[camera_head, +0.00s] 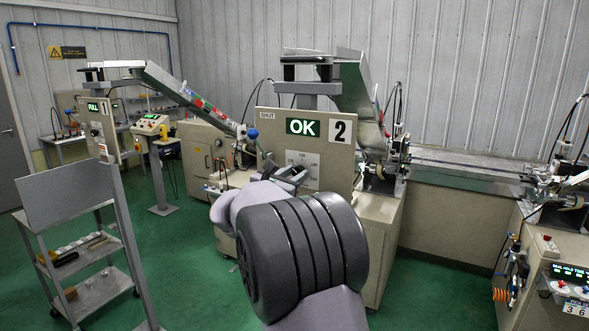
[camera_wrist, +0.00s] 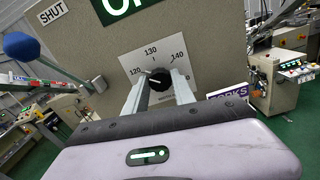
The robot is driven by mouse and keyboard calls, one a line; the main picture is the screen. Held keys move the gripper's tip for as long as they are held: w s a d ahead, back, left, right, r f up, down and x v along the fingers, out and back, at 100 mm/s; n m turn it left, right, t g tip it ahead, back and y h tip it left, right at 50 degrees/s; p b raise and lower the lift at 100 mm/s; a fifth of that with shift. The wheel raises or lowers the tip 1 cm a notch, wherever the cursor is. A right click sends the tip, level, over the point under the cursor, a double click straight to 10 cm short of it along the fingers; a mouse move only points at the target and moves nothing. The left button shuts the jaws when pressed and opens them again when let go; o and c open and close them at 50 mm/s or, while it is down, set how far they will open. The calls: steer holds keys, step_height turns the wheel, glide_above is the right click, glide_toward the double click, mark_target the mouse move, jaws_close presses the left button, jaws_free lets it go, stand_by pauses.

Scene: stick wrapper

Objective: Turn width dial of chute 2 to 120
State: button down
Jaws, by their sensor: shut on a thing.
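The chute 2 panel (camera_head: 272,125) is a beige box with a green OK display (camera_head: 303,127) and a "2" label. In the wrist view, its white scale plate (camera_wrist: 137,60) reads 120 at left, 130 at top and 140 at right. The black width dial (camera_wrist: 159,83) sits below these numbers. My gripper (camera_wrist: 159,89) is shut on the dial, with one finger on each side of it. The dial's pointer is not clear, so I cannot tell its setting. In the head view, my gripper (camera_head: 291,176) is at the panel's lower part, and my arm hides the dial.
A blue-knobbed lever (camera_head: 252,133) stands at the panel's left edge, near the word SHUT; its knob shows in the wrist view (camera_wrist: 21,46). Chute 1's panel (camera_head: 98,130) reads FULL at left. A shelf cart (camera_head: 85,262) stands front left. Green floor (camera_head: 440,285) is clear at right.

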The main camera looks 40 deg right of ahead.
steer(key=shift+n+p, duration=0.35)
steer(key=shift+n, duration=0.25)
steer(key=c, duration=1)
jaws_free()
steer(key=shift+c, duration=0.2)
steer(key=p+v, duration=0.1)
steer(key=v, duration=1.6)
steer(key=shift+a, duration=0.25)
